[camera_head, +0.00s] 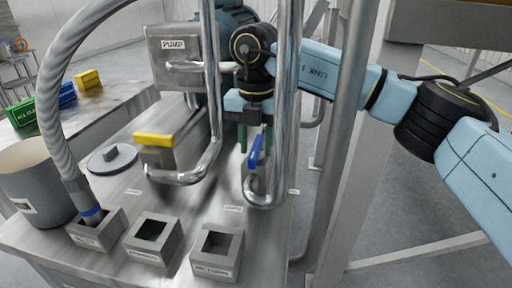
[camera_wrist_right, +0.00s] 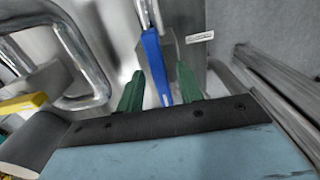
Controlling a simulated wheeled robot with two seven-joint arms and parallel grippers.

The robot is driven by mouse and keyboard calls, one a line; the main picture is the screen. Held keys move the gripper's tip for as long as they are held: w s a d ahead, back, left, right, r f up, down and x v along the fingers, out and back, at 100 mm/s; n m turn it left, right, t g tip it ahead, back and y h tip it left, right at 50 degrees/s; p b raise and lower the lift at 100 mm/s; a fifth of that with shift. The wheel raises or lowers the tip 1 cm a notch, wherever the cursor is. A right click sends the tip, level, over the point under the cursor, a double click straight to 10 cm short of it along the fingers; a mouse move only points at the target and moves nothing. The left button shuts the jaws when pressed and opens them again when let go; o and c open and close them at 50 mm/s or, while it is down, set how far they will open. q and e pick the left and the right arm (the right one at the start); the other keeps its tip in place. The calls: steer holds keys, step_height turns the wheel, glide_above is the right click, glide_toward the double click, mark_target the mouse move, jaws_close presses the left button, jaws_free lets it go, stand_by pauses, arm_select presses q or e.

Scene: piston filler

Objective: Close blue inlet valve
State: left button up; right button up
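The blue inlet valve handle (camera_head: 256,152) sits on a bent metal pipe beside the vertical pipes right of the pump box. It slants upward from its pivot. My right gripper (camera_head: 255,138) reaches in from the right and points down at it. In the right wrist view the blue handle (camera_wrist_right: 157,68) lies between the two green fingers of my right gripper (camera_wrist_right: 160,92). The fingers are apart, and the handle does not look clamped. Whether one finger touches it I cannot tell. My left gripper is not in view.
A yellow valve handle (camera_head: 154,140) sits on a pipe to the left. The pump box (camera_head: 174,52) stands behind. Vertical metal pipes (camera_head: 289,90) stand close to my right gripper. Square holders (camera_head: 217,252), a hose (camera_head: 62,130) and a grey pot (camera_head: 36,180) occupy the front and left.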

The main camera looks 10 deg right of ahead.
jaws_close()
steer(key=shift+n, duration=0.3)
steer(key=n, duration=0.4)
steer(key=shift+p, duration=0.3)
steer(key=n, duration=0.4)
steer(key=shift+n, duration=0.4)
steer(key=n, duration=0.4)
steer(key=shift+p, duration=0.35)
steer(key=shift+n, duration=2.2)
